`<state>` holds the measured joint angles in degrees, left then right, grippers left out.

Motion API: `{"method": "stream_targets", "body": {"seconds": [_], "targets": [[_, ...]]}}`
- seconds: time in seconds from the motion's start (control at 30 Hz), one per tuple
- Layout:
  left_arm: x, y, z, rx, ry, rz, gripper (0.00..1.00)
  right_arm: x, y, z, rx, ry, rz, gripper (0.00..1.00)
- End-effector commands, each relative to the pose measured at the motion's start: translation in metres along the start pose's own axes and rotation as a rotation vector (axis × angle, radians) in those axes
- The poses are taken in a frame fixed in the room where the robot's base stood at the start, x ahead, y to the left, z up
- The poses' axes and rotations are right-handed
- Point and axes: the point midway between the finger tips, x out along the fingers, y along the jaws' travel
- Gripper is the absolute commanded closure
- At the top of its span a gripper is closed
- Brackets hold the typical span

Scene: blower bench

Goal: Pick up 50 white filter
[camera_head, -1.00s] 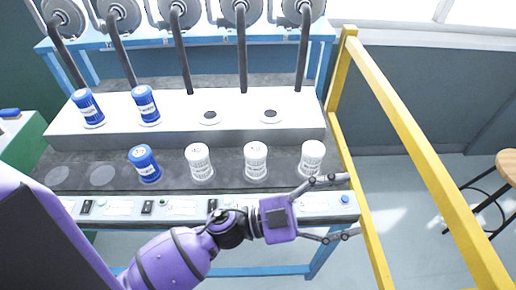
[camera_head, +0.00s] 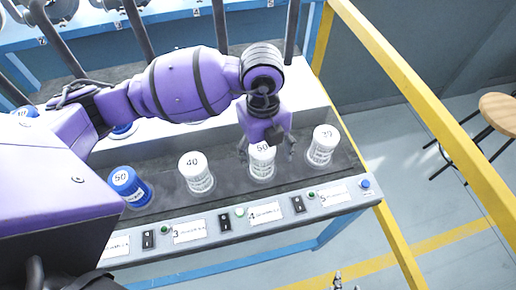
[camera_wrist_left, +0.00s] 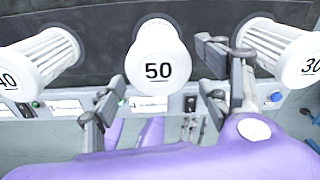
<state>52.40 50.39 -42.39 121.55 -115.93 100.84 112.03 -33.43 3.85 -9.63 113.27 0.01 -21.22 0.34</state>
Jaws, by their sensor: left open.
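The white filter marked 50 (camera_head: 262,163) stands upright on the dark strip of the bench, between the white filters marked 40 (camera_head: 196,172) and 30 (camera_head: 322,146). My left gripper (camera_head: 268,152) is open, above and behind it in the head view, with fingers near its top. In the left wrist view the 50 filter (camera_wrist_left: 158,66) stands ahead of the open fingers, with its 50 label facing the camera; the fingers appear apart from it. My right gripper is not clearly seen; a small fingertip-like part shows at the bottom edge of the head view.
A blue filter marked 50 (camera_head: 130,187) stands left of the white ones. A front panel (camera_head: 230,222) with switches and buttons runs along the bench edge. A yellow rail (camera_head: 420,95) bounds the right side. More blue filters are partly hidden behind my arm.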

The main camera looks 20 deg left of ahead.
Motion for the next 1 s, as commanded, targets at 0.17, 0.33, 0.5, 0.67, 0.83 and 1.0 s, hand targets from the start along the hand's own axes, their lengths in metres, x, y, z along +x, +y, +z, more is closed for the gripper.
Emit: {"method": "stream_targets", "body": {"seconds": [0.17, 0.33, 0.5, 0.67, 0.83, 1.0], "targets": [[0.001, 0.002, 0.014, -0.028, -0.056, 0.014, 0.31, 0.0, 0.002, 0.002, -0.007, -0.002, 0.001, 0.6], [0.02, 0.003, 0.015, -0.028, -0.055, 0.015, 0.31, 0.0, 0.008, 0.004, -0.018, -0.007, 0.006, 0.6], [0.042, 0.004, 0.017, -0.028, -0.055, 0.015, 0.31, -0.001, 0.01, 0.003, -0.023, -0.005, 0.007, 0.6], [0.065, 0.004, 0.018, -0.027, -0.053, 0.013, 0.31, 0.0, 0.008, 0.004, -0.022, -0.006, 0.004, 0.6], [0.072, 0.004, 0.019, -0.026, -0.055, 0.011, 0.31, 0.0, 0.006, 0.004, -0.019, -0.007, 0.003, 0.6], [0.072, 0.004, 0.019, -0.026, -0.055, 0.011, 0.33, 0.0, 0.004, 0.003, -0.012, -0.005, 0.002, 0.6]]}}
